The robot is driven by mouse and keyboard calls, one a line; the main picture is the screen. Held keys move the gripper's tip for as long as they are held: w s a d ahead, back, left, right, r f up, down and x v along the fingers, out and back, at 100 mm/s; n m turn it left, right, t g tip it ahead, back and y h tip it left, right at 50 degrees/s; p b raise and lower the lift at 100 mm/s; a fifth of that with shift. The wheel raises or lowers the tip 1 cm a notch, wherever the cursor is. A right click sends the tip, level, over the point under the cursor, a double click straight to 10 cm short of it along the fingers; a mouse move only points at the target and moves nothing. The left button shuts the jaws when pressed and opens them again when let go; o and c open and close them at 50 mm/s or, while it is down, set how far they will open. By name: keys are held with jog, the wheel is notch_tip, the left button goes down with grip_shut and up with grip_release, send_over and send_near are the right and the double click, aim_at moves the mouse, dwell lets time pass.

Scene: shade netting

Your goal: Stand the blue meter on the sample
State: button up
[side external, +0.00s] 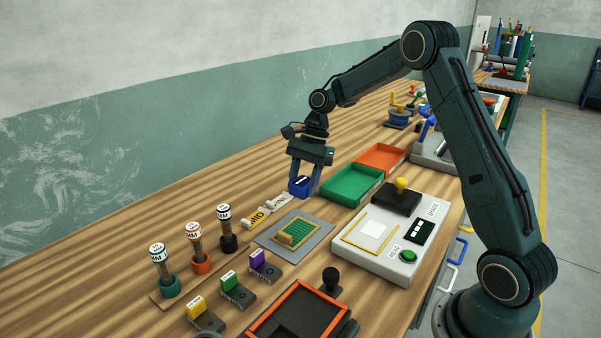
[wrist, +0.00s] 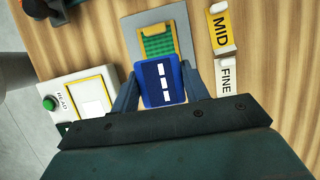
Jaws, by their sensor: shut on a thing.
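The blue meter (side external: 299,186) is between the fingers of my gripper (side external: 305,190), held above the bench near the green tray. The sample, a green net piece (side external: 297,231) with a tan edge, lies on a grey mat (side external: 318,233), in front of the gripper in the side view. In the wrist view the sample (wrist: 158,45) is partly hidden behind the meter.
Yellow MID (side external: 257,219) and white FINE (side external: 280,201) pieces lie beside the mat. A green tray (side external: 346,198) and an orange tray (side external: 383,155) stand behind. A white unit (side external: 400,268) with a green button is to the right. Coloured clips and round-topped posts stand left and in front.

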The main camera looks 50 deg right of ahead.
aim_at(298, 198)
jog(key=shift+a+x, duration=0.2)
jog(key=shift+x, duration=0.75)
jog(key=shift+a+x, duration=0.15)
jog(key=shift+x, duration=0.85)
jog(key=shift+s+f, duration=0.1)
jog(key=shift+s, duration=0.05)
jog(key=shift+f, duration=2.9)
jog(key=shift+f, duration=0.35)
jog(key=o, duration=1.1)
jog(key=shift+o, duration=0.2)
